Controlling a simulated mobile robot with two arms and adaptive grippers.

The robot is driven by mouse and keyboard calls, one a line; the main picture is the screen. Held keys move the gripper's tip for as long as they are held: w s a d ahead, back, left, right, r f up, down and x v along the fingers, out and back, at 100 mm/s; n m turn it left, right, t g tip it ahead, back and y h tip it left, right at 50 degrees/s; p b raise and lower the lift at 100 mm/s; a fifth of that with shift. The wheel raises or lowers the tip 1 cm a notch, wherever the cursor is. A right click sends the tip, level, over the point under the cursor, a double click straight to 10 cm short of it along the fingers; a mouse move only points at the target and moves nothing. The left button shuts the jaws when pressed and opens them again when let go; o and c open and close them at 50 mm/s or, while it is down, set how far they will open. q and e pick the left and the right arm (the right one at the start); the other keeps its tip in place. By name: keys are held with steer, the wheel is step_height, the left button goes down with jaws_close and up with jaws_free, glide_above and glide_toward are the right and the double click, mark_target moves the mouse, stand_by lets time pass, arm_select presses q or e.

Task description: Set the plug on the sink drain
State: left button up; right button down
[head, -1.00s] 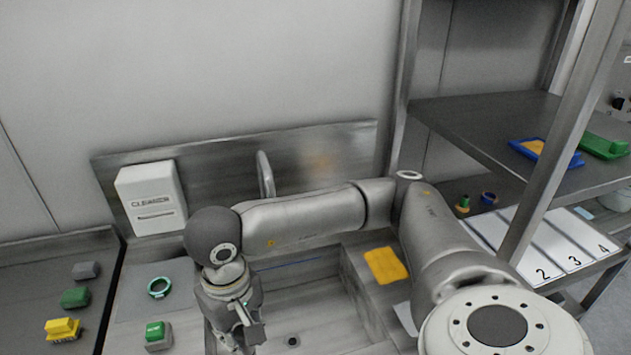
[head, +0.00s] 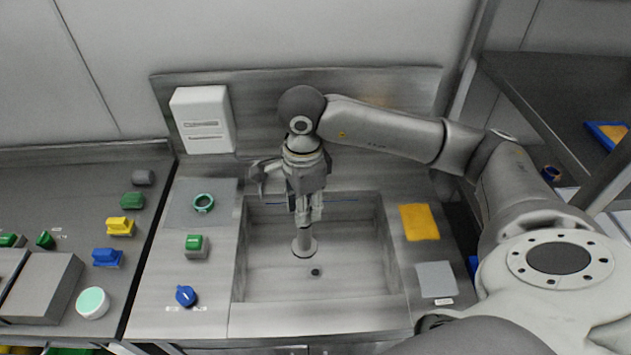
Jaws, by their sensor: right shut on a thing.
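My right gripper (head: 309,216) points down over the sink basin (head: 270,270). It is shut on the plug (head: 304,246), a grey piece with an upright stem and a round flat base. The plug hangs upright in the basin, and I cannot tell how far its base is above the floor. The sink drain (head: 315,272), a small dark round hole, shows uncovered just in front of the plug and slightly to its right. My left gripper is not in view.
A white dispenser box (head: 203,120) is on the back panel. A yellow cloth (head: 420,222) and a grey pad (head: 436,279) lie to the right.

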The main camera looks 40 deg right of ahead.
steer(key=w+d+m+p, duration=0.2)
steer(key=d+m, duration=0.2)
steer(key=m, duration=0.6)
step_height(320, 180, down, 20)
steer(key=b, duration=1.7)
stand_by(0.5)
steer(key=shift+r, duration=0.1)
steer(key=shift+b, duration=0.35)
stand_by(1.3)
steer(key=c, duration=0.7)
jaws_free()
steer(key=shift+s, duration=0.1)
